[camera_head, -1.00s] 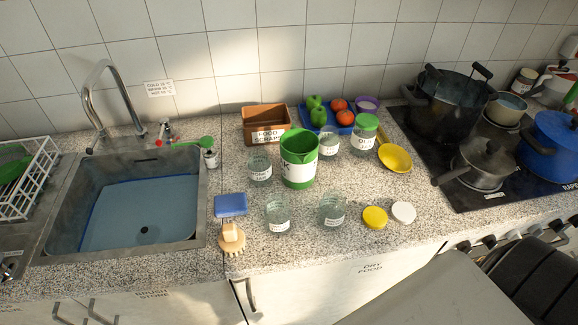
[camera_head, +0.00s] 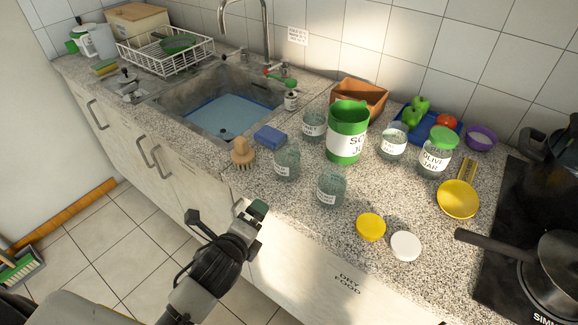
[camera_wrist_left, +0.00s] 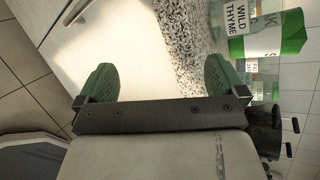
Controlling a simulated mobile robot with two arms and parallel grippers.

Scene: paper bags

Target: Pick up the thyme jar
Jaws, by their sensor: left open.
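The thyme jar (camera_wrist_left: 236,20) is clear glass with a white "WILD THYME" label. It is cut by the top edge of the left wrist view, right of my fingers. In the head view, lidless glass jars (camera_head: 286,163) and (camera_head: 331,188) stand near the counter's front; their labels are too small to tell which is thyme. My left gripper (camera_head: 252,216) is in front of the counter's edge, apart from the jars. In the left wrist view its green fingers (camera_wrist_left: 160,80) are spread, with nothing between them. My right gripper is not in view.
A green-and-white jug (camera_head: 347,140) and other jars stand behind the front ones. A blue sponge (camera_head: 270,136) and brush (camera_head: 243,153) lie to the left, yellow (camera_head: 371,226) and white (camera_head: 405,246) lids to the right. The sink (camera_head: 222,105) is farther left.

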